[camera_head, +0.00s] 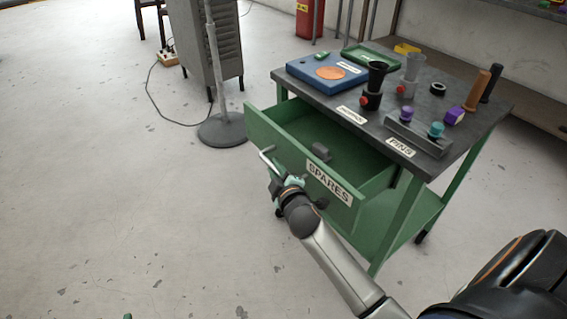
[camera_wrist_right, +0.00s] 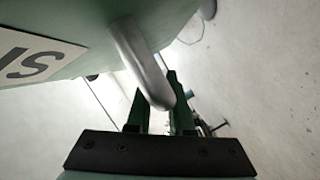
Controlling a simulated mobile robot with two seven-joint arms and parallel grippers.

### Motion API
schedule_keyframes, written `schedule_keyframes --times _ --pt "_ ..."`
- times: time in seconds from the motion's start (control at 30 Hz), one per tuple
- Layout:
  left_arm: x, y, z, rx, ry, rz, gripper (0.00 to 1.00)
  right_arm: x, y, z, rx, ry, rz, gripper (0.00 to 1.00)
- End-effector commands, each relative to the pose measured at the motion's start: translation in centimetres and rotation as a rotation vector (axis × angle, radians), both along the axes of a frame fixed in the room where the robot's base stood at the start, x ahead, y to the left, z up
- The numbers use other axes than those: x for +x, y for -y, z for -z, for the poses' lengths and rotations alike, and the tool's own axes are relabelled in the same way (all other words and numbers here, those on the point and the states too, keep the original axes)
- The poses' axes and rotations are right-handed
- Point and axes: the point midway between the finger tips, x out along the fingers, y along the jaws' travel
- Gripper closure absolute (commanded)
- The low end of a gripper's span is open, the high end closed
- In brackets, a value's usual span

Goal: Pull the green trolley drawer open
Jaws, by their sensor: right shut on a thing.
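The green trolley drawer (camera_head: 258,127) stands pulled out from under the dark top of the green trolley (camera_head: 440,150). Its front carries a white "SPARES" label (camera_head: 328,184). A small dark grey block (camera_head: 321,151) lies inside it. A silver bar handle (camera_head: 267,158) sticks out from the drawer front. My right gripper (camera_head: 276,175) is at this handle, its fingers shut on the bar. In the right wrist view the handle (camera_wrist_right: 143,62) runs down between the two green fingers (camera_wrist_right: 159,108), beside the drawer front (camera_wrist_right: 75,22). My left gripper is not in view.
The trolley top holds a blue box (camera_head: 310,75), a green tray (camera_head: 362,55), black and grey cups, pins in a grey holder (camera_head: 418,135) and upright handles. A pole on a round base (camera_head: 222,130) stands behind left. Floor left of the drawer is clear.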

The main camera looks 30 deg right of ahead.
Motion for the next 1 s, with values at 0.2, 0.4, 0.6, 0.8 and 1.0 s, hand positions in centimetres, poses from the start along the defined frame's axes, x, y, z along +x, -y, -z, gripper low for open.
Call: schedule_keyframes --times 0.2,0.4,0.6,0.8,1.0 --pt "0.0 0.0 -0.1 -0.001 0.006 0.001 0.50 -0.3 -2.8 0.1 0.004 -0.002 0.000 1.00" --pt "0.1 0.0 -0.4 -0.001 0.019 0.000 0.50 -0.3 -4.0 0.1 0.002 -0.002 0.000 1.00" --pt "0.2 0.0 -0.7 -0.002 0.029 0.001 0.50 -0.4 -4.2 0.1 0.001 -0.002 -0.001 1.00" --pt "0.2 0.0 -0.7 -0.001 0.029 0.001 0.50 -0.3 -4.1 0.1 0.001 -0.002 -0.001 1.00" --pt "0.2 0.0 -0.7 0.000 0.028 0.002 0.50 -0.3 -4.1 0.1 0.000 -0.001 -0.001 0.59"
